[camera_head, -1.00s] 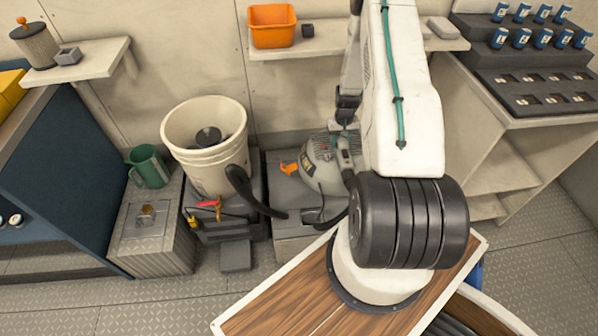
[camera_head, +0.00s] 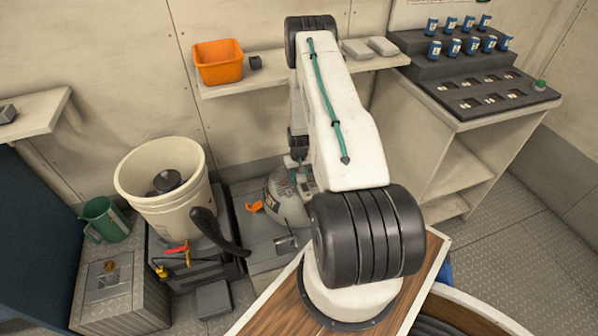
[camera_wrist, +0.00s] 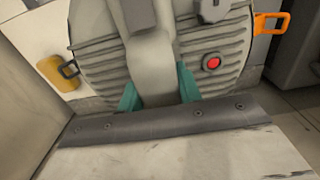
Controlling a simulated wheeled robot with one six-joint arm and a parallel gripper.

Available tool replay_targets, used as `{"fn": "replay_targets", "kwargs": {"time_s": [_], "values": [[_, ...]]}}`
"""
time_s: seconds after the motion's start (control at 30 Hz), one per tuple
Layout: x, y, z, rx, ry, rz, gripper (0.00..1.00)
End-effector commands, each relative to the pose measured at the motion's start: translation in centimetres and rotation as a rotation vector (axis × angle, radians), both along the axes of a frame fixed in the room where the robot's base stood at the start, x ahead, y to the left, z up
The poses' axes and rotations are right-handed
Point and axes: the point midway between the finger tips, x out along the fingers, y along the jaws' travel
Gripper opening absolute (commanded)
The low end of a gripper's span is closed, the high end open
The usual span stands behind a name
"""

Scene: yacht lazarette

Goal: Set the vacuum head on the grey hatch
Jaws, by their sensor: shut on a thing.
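The vacuum head (camera_head: 283,203) is a grey ribbed dome with an orange latch, behind my arm in the head view. It fills the wrist view (camera_wrist: 100,75), with a red button and orange latches at both sides. My gripper (camera_wrist: 158,94) has its teal fingers closed around the dome's pale handle (camera_wrist: 150,65). In the head view my gripper (camera_head: 297,168) is partly hidden by my arm. A flat grey surface (camera_head: 238,222), perhaps the grey hatch, lies under and beside the dome. I cannot tell whether the dome touches it.
A cream bucket (camera_head: 150,200) with a dark piece inside stands left, near a green mug (camera_head: 105,220) on a grey box (camera_head: 120,300). A black hose or handle (camera_head: 215,228) lies between bucket and dome. A shelf (camera_head: 290,80) with an orange bin (camera_head: 218,65) runs above.

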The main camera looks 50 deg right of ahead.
Motion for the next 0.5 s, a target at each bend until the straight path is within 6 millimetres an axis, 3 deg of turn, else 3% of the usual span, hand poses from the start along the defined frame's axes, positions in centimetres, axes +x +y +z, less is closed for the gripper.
{"fn": "replay_targets", "kwargs": {"time_s": [0.2,0.5], "values": [[0.1,-0.1,-2.4,-0.002,-0.003,0.000,0.00],[0.1,-0.1,-2.5,-0.002,-0.003,0.000,0.00]]}}
